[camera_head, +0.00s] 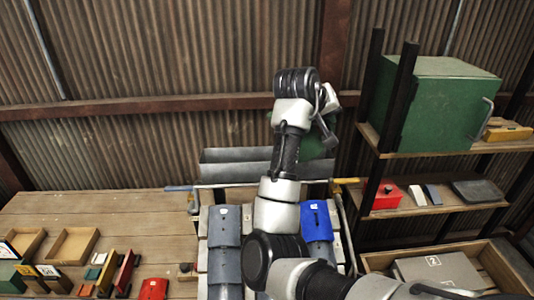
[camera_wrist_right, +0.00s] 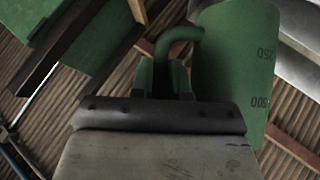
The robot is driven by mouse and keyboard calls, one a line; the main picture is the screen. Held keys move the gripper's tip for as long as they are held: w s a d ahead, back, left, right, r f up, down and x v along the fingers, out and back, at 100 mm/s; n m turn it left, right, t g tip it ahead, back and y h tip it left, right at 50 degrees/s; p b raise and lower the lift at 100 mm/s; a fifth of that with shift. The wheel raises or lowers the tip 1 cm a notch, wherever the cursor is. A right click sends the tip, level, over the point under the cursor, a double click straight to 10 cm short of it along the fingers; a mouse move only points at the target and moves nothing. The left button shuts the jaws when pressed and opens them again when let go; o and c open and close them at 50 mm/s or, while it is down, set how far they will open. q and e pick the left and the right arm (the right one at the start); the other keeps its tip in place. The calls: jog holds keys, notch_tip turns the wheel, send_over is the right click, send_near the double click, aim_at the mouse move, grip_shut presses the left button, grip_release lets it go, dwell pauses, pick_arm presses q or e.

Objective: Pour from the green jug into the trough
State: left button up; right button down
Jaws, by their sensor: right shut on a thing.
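The green jug (camera_head: 316,146) is partly hidden behind my right arm in the head view, held up above the right part of the trough. In the right wrist view the jug (camera_wrist_right: 232,70) shows its curved side with 250 and 500 marks, and its handle (camera_wrist_right: 181,36). My right gripper (camera_wrist_right: 163,80) is shut on the jug at its handle side. The grey metal trough (camera_head: 228,172) stands against the back wall, its right part covered by my arm. The jug's mouth and contents are hidden. My left gripper is out of view.
A shelf on the right holds a green cabinet (camera_head: 436,105) and a red box (camera_head: 387,196). A wooden table (camera_head: 100,215) at left carries small trays and blocks. Grey panels (camera_head: 225,240) and a blue one (camera_head: 316,222) hang in front of the trough.

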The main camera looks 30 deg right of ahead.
jog(key=shift+r, duration=0.15)
jog(key=shift+a+r+h+p, duration=0.1)
jog(key=shift+r+h+p, duration=0.25)
jog(key=shift+p, duration=0.5)
jog(key=shift+w+n+g+p, duration=0.15)
jog(key=shift+n+g+p, duration=0.15)
jog(key=shift+g, duration=0.1)
jog(key=shift+w+a+r+h+p, duration=0.1)
jog(key=shift+a+r+h+p, duration=0.05)
jog(key=shift+h+p, duration=0.3)
jog(key=shift+g, duration=0.3)
jog(key=shift+w+a+r+n+h, duration=0.15)
jog(key=shift+w+a+n+h, duration=0.1)
jog(key=shift+n+h, duration=0.2)
jog(key=shift+w+a+n+g+h, duration=0.25)
jog(key=shift+w+g+h, duration=0.1)
jog(key=shift+g, duration=0.15)
